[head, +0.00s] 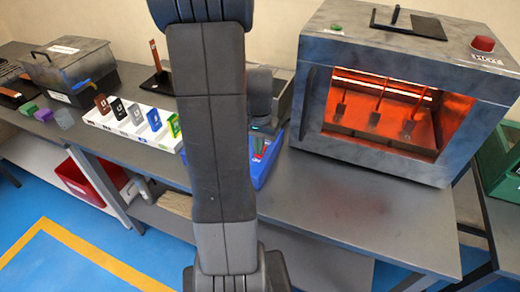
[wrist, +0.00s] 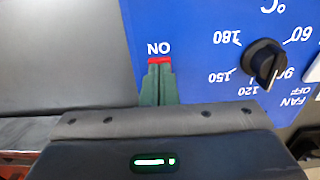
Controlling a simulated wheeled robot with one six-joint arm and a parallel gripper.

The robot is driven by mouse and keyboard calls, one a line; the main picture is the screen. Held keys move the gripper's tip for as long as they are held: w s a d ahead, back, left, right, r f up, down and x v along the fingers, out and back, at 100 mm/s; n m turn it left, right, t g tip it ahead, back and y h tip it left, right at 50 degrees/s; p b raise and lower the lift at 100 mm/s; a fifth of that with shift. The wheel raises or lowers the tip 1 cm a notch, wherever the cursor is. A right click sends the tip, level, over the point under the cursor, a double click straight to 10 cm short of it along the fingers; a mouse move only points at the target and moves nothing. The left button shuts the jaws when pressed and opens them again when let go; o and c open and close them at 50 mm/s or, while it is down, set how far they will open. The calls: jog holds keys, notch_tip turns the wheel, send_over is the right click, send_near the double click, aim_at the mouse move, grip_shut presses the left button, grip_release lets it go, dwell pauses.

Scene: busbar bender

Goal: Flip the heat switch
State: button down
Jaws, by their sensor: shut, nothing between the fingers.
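The red heat switch (wrist: 159,60) is a small red strip on a blue control panel (wrist: 205,75) in the wrist view, beside upside-down lettering that reads ON. My gripper (wrist: 158,72) is shut, with its dark green fingertips right at the red strip and covering part of it. I cannot tell whether they touch it. A black dial (wrist: 266,63) with temperature numbers and a FAN OFF label sits to the right on the panel. In the head view, my arm hides much of the blue panel (head: 264,172).
A grey oven (head: 312,105) with a glowing orange inside, a HOT label and a red button (head: 483,44) stands on the right. The bench front at right is clear.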

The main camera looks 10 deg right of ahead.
notch_tip(320, 180, up, 7)
jog(key=p, duration=0.5)
jog(key=shift+f, duration=0.2)
dwell(0.3)
notch_tip(320, 180, down, 7)
jog(key=b, duration=0.5)
jog(key=shift+r, duration=0.3)
